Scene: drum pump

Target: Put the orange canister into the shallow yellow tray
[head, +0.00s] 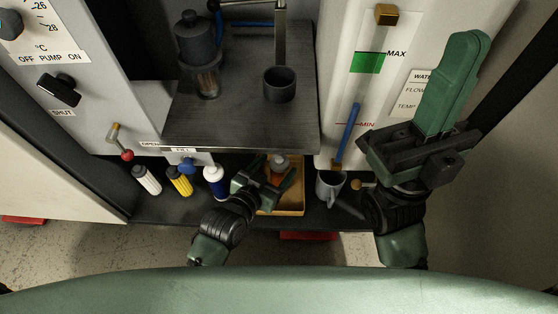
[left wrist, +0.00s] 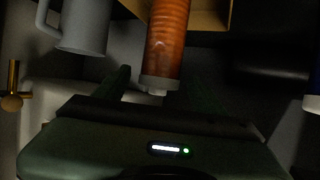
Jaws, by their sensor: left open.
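The orange canister (head: 277,169) has a grey cap and shows at the back part of the shallow yellow tray (head: 292,211), partly hidden by my left gripper. My left gripper (head: 275,184) is open, with its fingers around or just short of the canister. In the left wrist view the ribbed orange canister (left wrist: 167,40) points its grey end toward the space between the two dark fingers (left wrist: 160,85). The tray (left wrist: 217,18) shows behind it. I cannot tell whether the canister rests on the tray floor. My right gripper (head: 455,80) is raised at the right, fingers upward and overlapping.
A grey mug (head: 330,187) stands right of the tray. White (head: 147,180), yellow (head: 180,181) and blue-white (head: 216,183) bottles stand left. A dark metal shelf (head: 240,125) with a pump (head: 198,55) and a dark cup (head: 279,84) overhangs behind the tray.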

